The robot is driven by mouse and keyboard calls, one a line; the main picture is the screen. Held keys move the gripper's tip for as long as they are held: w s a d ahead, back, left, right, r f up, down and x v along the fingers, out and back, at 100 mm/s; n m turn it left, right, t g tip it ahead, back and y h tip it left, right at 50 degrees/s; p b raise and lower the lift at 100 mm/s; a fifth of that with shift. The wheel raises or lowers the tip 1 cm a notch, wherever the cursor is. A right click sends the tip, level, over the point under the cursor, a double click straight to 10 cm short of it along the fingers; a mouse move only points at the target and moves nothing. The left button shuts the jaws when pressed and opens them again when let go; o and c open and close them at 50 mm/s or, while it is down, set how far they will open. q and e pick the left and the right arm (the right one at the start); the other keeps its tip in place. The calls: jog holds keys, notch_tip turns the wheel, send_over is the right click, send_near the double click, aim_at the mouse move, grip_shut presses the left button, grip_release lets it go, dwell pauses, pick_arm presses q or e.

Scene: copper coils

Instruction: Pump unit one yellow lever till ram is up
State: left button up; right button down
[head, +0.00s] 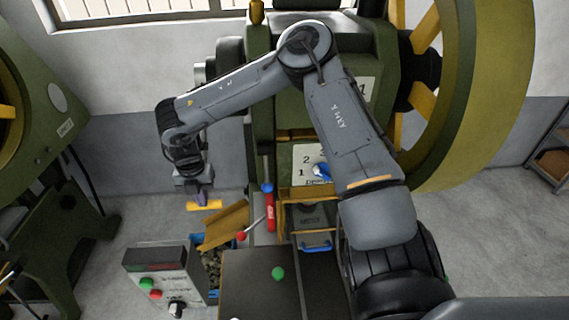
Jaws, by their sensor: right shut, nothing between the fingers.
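The green machine (380,60) bearing a "1" stands at the centre, partly behind my right arm. A short yellow bar (206,206) lies just under my right gripper (201,196), which points down left of the machine. It looks like the yellow lever's grip, but its shaft does not show clearly. The fingers are shut with nothing between them; whether they touch the bar I cannot tell. I cannot make out the ram. My left gripper is not in view.
A control box (162,262) with green and red buttons stands at the lower left. Close by are a red-and-blue handle (269,205), a red-knobbed lever (241,236), and a tilted yellow chute (226,224). A large green wheel (490,90) fills the right. Another green machine (40,130) stands left.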

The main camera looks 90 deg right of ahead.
jog(key=shift+s+d+f+b, duration=0.1)
jog(key=shift+d+f+b, duration=0.25)
jog(key=shift+f, duration=0.6)
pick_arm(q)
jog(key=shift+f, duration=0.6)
pick_arm(e)
jog(key=shift+d, duration=0.1)
jog(key=shift+f, duration=0.1)
